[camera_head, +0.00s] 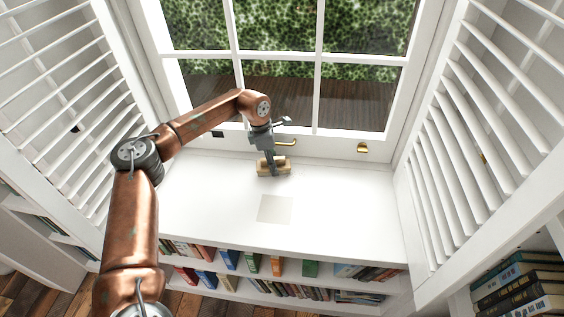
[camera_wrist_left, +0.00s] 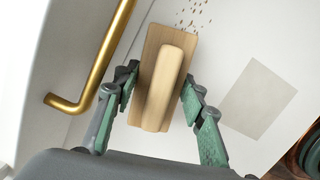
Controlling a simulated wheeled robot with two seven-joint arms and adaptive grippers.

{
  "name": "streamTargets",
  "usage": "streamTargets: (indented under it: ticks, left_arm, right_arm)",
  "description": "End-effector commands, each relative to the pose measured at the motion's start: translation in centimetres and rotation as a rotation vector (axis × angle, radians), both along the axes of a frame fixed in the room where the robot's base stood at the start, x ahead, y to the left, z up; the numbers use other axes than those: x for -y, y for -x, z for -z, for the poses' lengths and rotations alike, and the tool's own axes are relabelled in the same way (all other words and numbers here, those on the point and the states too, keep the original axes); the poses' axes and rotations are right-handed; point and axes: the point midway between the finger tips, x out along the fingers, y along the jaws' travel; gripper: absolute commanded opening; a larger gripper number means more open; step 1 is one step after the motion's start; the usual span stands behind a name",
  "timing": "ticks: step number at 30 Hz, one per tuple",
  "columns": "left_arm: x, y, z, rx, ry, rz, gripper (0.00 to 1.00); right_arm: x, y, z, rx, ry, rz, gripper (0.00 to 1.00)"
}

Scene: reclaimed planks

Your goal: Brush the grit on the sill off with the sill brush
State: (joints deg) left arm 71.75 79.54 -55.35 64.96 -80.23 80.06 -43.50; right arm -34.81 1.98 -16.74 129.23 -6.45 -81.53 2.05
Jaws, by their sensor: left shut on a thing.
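The sill brush (camera_wrist_left: 165,75) is a pale wooden block with a raised grip along its top. My left gripper (camera_wrist_left: 158,95) is shut on it, with green-padded fingers on either side. In the head view the brush (camera_head: 273,168) is at the back of the white sill (camera_head: 340,200), below my left gripper (camera_head: 271,158). I cannot tell whether it touches the sill. The grit (camera_wrist_left: 194,12) shows as small brown specks just beyond the brush's far end in the left wrist view; in the head view I cannot make it out. My right gripper is not in view.
A brass window handle (camera_wrist_left: 100,60) runs close beside the left gripper. A pale square patch (camera_head: 275,209) lies on the sill in front of the brush. Louvred shutters (camera_head: 480,130) flank the window, and bookshelves (camera_head: 270,288) are below. The sill's right side is clear.

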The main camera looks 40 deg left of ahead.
Motion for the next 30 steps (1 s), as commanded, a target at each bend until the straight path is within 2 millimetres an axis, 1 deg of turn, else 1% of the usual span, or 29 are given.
streamTargets:
  ticks: [12, 16, 26, 30]
  left_arm:
    - [-0.1, 0.0, 0.8, 0.001, 0.0, -0.001, 0.07]
    - [0.0, -0.1, 0.7, 0.002, 0.001, 0.0, 0.07]
    - [2.1, -1.3, 0.5, 0.002, 0.002, 0.001, 0.07]
    - [2.6, -1.7, 0.4, 0.002, 0.002, 0.0, 0.07]
  right_arm:
    - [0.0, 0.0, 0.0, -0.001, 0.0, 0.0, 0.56]
    - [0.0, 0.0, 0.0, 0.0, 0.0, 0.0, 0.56]
    - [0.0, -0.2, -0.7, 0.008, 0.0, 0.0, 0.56]
    - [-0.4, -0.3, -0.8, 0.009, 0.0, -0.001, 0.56]
